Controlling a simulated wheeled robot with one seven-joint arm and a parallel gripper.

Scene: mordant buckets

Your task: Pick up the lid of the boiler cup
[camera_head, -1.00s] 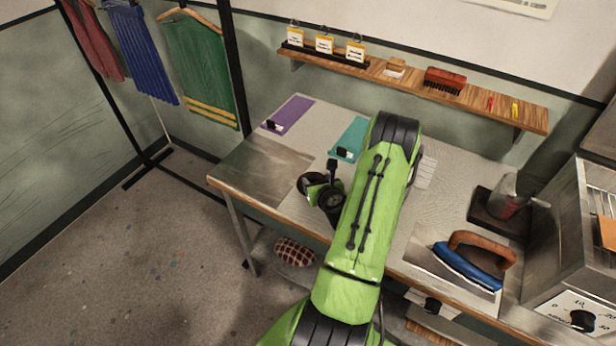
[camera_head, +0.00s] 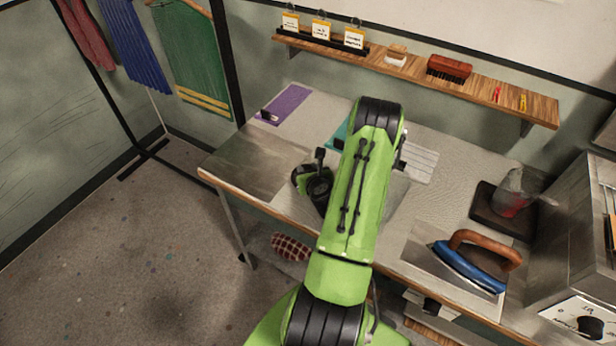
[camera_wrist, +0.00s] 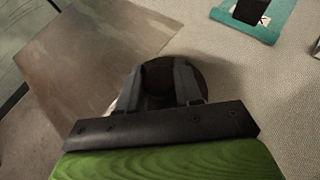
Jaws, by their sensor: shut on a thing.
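In the wrist view my gripper (camera_wrist: 158,68) has its two dark fingers around a dark brown round thing (camera_wrist: 197,76). It looks like a lid or knobbed cover, but its shape is mostly hidden by the fingers. Pale table top lies below it, and I cannot tell if it touches the table. In the head view my green arm covers much of the middle of the table and hides the held thing.
A blue iron with a brown handle (camera_head: 468,266) rests on a metal plate at the front right. A purple mat (camera_head: 285,106) and a teal mat (camera_wrist: 262,32) lie toward the back. A wooden shelf (camera_head: 480,88) runs along the wall. The table's left end is clear.

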